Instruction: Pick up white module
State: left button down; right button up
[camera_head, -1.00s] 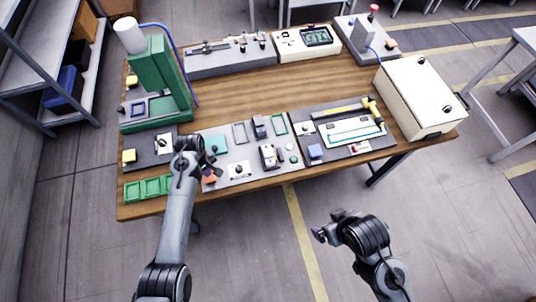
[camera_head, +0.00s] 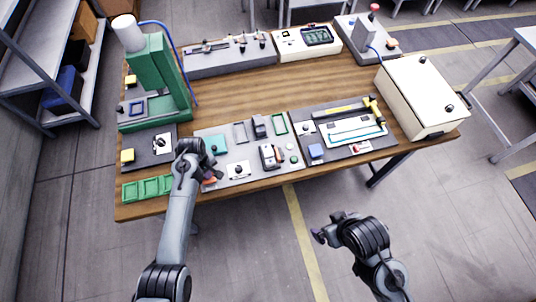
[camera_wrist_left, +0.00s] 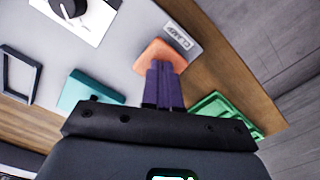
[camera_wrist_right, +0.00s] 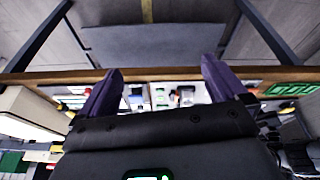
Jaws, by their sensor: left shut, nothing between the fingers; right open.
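A small white plate with a black knob (camera_head: 238,170) lies on the grey panel. A similar one shows at the upper left of the left wrist view (camera_wrist_left: 98,18). A grey-and-white block (camera_head: 269,156) stands just right of the plate. I cannot tell which one is the white module. My left gripper (camera_wrist_left: 164,84) is shut and empty, with its purple fingers over an orange block (camera_wrist_left: 157,53). In the head view my left wrist hides most of this spot. My right gripper (camera_wrist_right: 162,87) is open and empty, in front of the table.
A teal block (camera_head: 217,145) lies near my left wrist. A green tray (camera_head: 147,188) is at the table's front left corner. A green press (camera_head: 160,80) stands behind. A large white box (camera_head: 410,95) fills the right end. The wooden middle behind the panels is clear.

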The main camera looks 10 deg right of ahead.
jog(key=shift+d, duration=0.1)
jog(key=c, duration=0.5)
